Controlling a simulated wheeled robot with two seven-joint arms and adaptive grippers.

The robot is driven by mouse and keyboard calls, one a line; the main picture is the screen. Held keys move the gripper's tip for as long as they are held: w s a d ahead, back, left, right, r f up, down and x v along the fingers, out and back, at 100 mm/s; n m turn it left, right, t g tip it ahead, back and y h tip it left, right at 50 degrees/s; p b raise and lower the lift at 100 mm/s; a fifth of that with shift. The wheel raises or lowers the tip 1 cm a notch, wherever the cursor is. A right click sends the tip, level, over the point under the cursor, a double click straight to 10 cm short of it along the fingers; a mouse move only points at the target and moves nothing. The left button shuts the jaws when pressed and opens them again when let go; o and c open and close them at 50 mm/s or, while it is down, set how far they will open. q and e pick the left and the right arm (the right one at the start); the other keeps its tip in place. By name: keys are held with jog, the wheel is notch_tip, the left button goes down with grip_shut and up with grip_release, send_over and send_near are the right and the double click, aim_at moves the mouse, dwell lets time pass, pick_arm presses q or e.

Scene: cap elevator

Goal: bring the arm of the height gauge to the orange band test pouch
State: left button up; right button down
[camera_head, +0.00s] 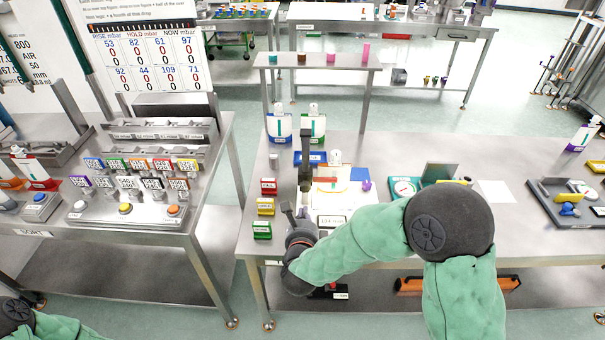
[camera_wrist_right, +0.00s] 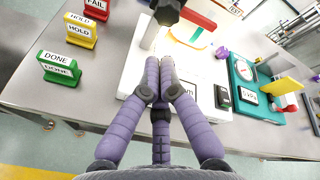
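The column also shows in the right wrist view (camera_wrist_right: 150,36), below a black block (camera_wrist_right: 167,10). A pale pouch with an orange band (camera_head: 331,186) lies right of the column, on or beside a white base (camera_head: 345,201). My right gripper (camera_head: 294,212) is in front of the column, low over the table's front. In the wrist view its purple fingers (camera_wrist_right: 160,64) are drawn together, with nothing visible between them. My left gripper is out of view.
Red, yellow and green sign blocks (camera_head: 265,207) stand left of the gauge. A teal scale (camera_head: 405,187) is to its right, a grey tray (camera_head: 540,205) at far right. A crowded table is on the left.

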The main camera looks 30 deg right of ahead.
notch_tip(320, 180, up, 5)
jog(key=n+p, duration=0.6)
jog(key=n, duration=0.5)
notch_tip(320, 180, up, 2)
jog(key=r+n+p, duration=0.1)
jog(key=n+p, duration=0.5)
jog(key=n, duration=0.8)
send_over(302, 182)
jog(key=s+a, duration=0.2)
jog(key=s, duration=0.1)
jog(key=shift+t, duration=0.4)
jog(key=shift+w+d+f, duration=0.1)
jog(key=shift+d+f, duration=0.05)
jog(key=shift+f, duration=1)
jog(key=shift+w+d+f, duration=0.1)
jog(key=shift+d+f, duration=0.05)
jog(key=shift+f, duration=1)
jog(key=shift+f+b, duration=0.7)
jog(key=shift+b, duration=0.2)
jog(key=shift+r, duration=0.1)
